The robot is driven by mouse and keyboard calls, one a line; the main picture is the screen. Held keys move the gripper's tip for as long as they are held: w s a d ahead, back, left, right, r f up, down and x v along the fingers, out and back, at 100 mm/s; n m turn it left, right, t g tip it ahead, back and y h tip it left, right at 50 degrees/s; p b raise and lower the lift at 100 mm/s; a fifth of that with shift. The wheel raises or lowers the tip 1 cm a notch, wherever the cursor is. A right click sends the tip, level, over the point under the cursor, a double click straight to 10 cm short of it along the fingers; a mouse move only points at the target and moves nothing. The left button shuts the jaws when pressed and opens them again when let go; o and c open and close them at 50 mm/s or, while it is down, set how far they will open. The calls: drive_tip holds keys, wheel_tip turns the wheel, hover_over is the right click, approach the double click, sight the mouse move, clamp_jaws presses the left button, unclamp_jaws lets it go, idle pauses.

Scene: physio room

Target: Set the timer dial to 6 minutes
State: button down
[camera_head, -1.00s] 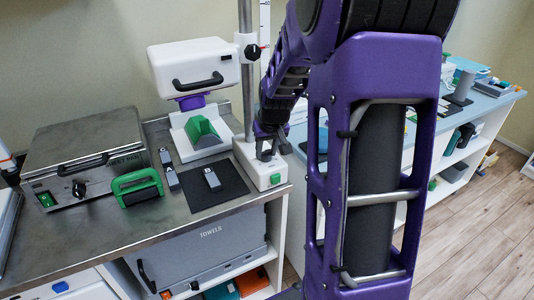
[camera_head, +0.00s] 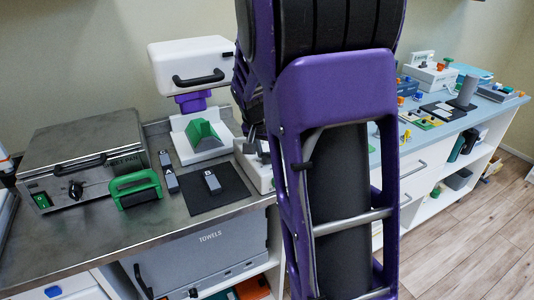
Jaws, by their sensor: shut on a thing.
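A white box (camera_head: 251,172) sits at the right end of the steel counter, partly hidden behind my purple arm. My gripper (camera_head: 254,152) points down at the top of this box, its fingers small and dark in the view. It is shut on what seems to be the timer dial there. The dial itself, its scale and its pointer are hidden by the fingers and arm, so I cannot read the setting.
A dark mat (camera_head: 216,190) with a small grey block (camera_head: 211,183) lies left of the box. A green-handled tool (camera_head: 135,188), a steel pan unit (camera_head: 82,158) with a black knob, and a white device (camera_head: 193,65) stand nearby. A blue-topped bench (camera_head: 430,125) is behind right.

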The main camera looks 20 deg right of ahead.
idle(0.4)
drive_tip(key=c, duration=0.5)
unclamp_jaws()
drive_tip(key=p+v, duration=0.1)
drive_tip(key=v, duration=1.1)
drive_tip(key=shift+p, duration=0.3)
